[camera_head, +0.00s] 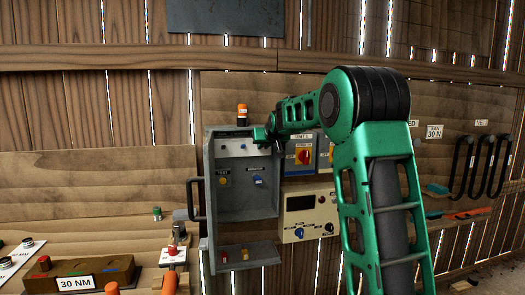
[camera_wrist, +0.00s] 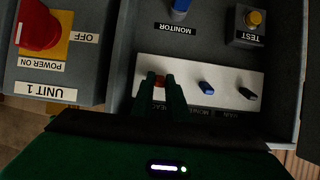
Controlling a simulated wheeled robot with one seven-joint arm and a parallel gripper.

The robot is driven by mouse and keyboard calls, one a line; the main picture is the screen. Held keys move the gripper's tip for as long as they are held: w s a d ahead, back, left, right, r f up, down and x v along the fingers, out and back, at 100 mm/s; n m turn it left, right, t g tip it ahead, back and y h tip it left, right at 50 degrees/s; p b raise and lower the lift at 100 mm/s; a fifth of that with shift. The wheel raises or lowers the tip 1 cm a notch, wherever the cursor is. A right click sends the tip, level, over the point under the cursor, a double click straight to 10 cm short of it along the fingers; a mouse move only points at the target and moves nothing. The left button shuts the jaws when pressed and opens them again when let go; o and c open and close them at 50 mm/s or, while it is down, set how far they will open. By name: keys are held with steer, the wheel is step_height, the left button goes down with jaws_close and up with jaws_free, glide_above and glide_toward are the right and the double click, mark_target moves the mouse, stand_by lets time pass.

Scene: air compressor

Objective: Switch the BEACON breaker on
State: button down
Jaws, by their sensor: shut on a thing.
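The open grey breaker box (camera_head: 210,165) stands in the middle of the head view. A white strip (camera_wrist: 225,77) inside it carries a row of toggles. In the upside-down wrist view, the red BEACON breaker toggle (camera_wrist: 159,80) sits between the two dark green fingertips of my gripper (camera_wrist: 161,88). The gripper is shut on it, and the fingers partly cover it and its label. A blue toggle (camera_wrist: 207,88) and a black toggle (camera_wrist: 248,95) stand beside it, clear of the fingers. In the head view my gripper (camera_head: 263,137) reaches the strip's right end. An orange beacon lamp (camera_head: 242,110) sits on top of the box.
A red rotary switch labelled UNIT 1 (camera_head: 304,156) is mounted right of the box. A cream panel with knobs (camera_head: 307,218) is below it. Inside the box are a yellow TEST button (camera_wrist: 254,18) and a blue MONITOR part (camera_wrist: 180,8). The box handle (camera_head: 192,199) juts out left.

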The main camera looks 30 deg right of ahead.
steer(key=shift+w+r+g, duration=0.15)
steer(key=shift+r+g, duration=0.1)
steer(key=shift+g, duration=0.05)
stand_by(0.4)
steer(key=c, duration=1.7)
jaws_free()
steer(key=shift+f, duration=0.1)
steer(key=v, duration=1)
steer(key=shift+s+a, duration=0.1)
steer(key=shift+s, duration=0.15)
steer(key=shift+s, duration=0.1)
steer(key=s+a+f+m+g+y, duration=0.1)
steer(key=s+a+f+g, duration=0.2)
steer(key=s+f, duration=0.6)
steer(key=s+a+f+m+g+y, duration=0.1)
steer(key=s+a+f+g, duration=0.2)
steer(key=s+f, duration=0.7)
steer(key=s+a+f+m+g+y, duration=0.1)
steer(key=s+f, duration=0.8)
steer(key=s, duration=2.3)
steer(key=shift+a+f+g+y, duration=0.15)
steer(key=shift+a+g, duration=0.35)
steer(key=shift+g, duration=0.7)
steer(key=shift+a+f+g+y, duration=0.15)
steer(key=shift+a+g, duration=0.35)
steer(key=shift+g, duration=0.7)
